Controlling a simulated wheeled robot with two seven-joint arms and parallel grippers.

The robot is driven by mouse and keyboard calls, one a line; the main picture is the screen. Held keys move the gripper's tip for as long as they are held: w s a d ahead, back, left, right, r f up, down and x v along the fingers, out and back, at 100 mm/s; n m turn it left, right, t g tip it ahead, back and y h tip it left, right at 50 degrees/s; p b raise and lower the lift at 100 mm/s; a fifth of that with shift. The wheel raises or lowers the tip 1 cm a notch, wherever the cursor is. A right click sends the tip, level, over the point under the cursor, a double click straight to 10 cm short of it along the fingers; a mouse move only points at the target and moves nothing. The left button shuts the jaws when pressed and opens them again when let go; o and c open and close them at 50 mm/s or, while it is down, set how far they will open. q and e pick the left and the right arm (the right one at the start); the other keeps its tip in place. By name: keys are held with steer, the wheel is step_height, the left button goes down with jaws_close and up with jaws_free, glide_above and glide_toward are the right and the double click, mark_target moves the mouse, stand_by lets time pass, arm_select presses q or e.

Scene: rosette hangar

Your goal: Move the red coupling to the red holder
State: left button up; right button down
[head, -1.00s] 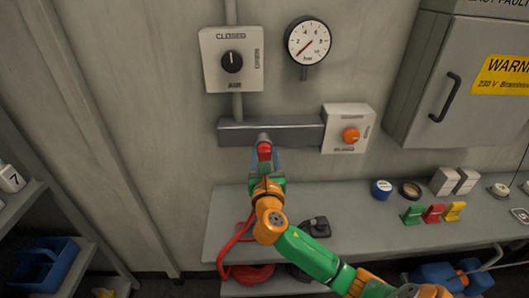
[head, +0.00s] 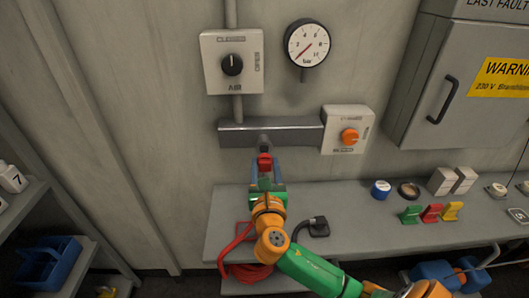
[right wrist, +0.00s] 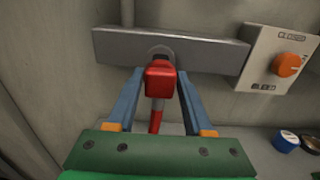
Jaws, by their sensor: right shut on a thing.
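The red coupling (head: 264,160) is between the blue fingers of my right gripper (head: 265,168), which is shut on it. In the right wrist view the coupling (right wrist: 160,80) sits between the fingertips (right wrist: 158,90), with a red hose end below it. It is just below and in front of the outlet (head: 264,142) on the grey wall bar; I cannot tell whether they still touch. The red holder (head: 432,213) stands on the bench at the right, between the green holder (head: 411,214) and the yellow holder (head: 452,211). My left gripper is not in view.
The bench (head: 365,232) carries a blue roll (head: 381,189) and white blocks (head: 441,181) behind the holders. A red hose (head: 232,247) hangs at its left end beside a black-handled thing (head: 318,227). An orange-knob switch box (head: 347,130) is right of the outlet.

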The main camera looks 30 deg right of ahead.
steer(key=shift+p+v, duration=0.4)
steer(key=shift+v, duration=0.75)
